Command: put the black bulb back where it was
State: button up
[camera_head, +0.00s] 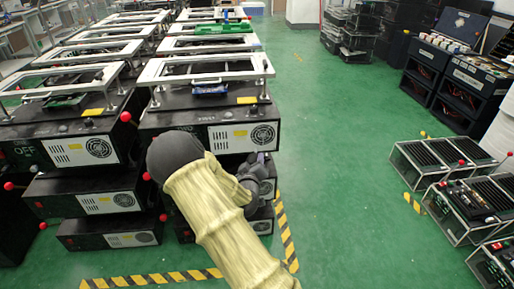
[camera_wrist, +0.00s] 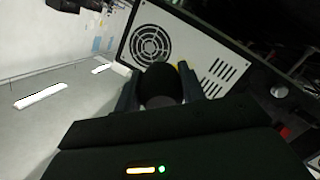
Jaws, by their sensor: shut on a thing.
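My gripper (camera_wrist: 160,88) is shut on the black bulb (camera_wrist: 160,80), which shows as a dark rounded shape between the two fingers in the wrist view. Behind it is a white panel with a round fan grille and slots, on the front of a black fixture. In the head view my gripper (camera_head: 258,176) is in front of the right-hand stack of lever fixtures (camera_head: 185,127), just below the upper fan panel (camera_head: 243,137). The bulb cannot be made out there. My arm hides part of the stack's front.
Another fixture stack (camera_head: 70,152) stands at the left, with red ball knobs (camera_head: 125,117) sticking out. Yellow-black tape (camera_head: 286,230) marks the green floor. Open floor (camera_head: 340,150) lies to the right, with low caged units (camera_head: 445,160) beyond it.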

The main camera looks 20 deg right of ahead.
jog(key=shift+a+r+p, duration=0.25)
jog(key=shift+a+p, duration=0.15)
jog(key=shift+p, duration=0.15)
jog(key=s+a+r+n+t+y+p, duration=0.1)
jog(key=s+a+p, duration=0.5)
jog(key=p, duration=0.8)
jog(key=s+a+r+n+t+y+p, duration=0.1)
jog(key=s+a+r+n+y+p, duration=0.3)
jog(key=p, duration=1)
jog(key=s+a+n+y, duration=0.1)
jog(key=s+a+y, duration=0.1)
jog(key=s+y, duration=0.1)
jog(key=shift+s+a+r, duration=0.2)
jog(key=shift+a+r, duration=0.1)
jog(key=shift+a, duration=0.05)
